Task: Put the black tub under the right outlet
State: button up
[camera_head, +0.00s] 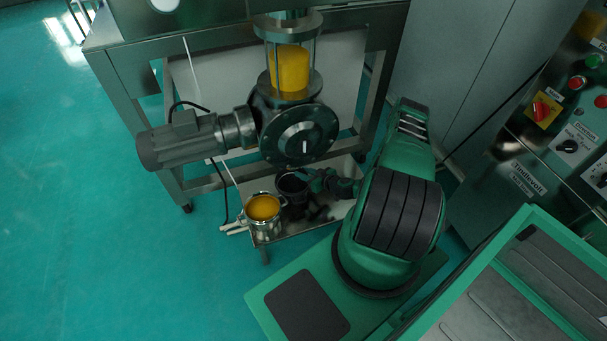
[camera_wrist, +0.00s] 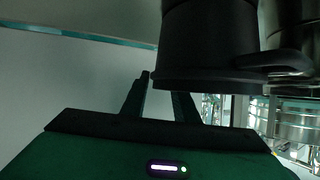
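The black tub (camera_head: 292,187) stands on a low metal shelf (camera_head: 318,222), below the round flanged valve housing (camera_head: 300,135) in the head view. In the wrist view the tub (camera_wrist: 208,45) is large and close, with a dark handle (camera_wrist: 278,62) at its right. My gripper (camera_head: 322,181) is at the tub's right side in the head view. In the wrist view the two fingers of my gripper (camera_wrist: 162,88) stand apart with a gap between them, and the tub hides the right fingertip. I cannot tell whether they touch the tub. I cannot make out the right outlet.
A shiny metal pot (camera_head: 266,228) with orange-yellow contents stands close beside the tub, to its lower left. A motor (camera_head: 180,145) juts left from the valve. A clear section (camera_head: 289,70) above holds yellow material. A control cabinet (camera_head: 560,130) is at right. Floor at left is clear.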

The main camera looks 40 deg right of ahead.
jog(key=v, duration=1.2)
dwell(0.6)
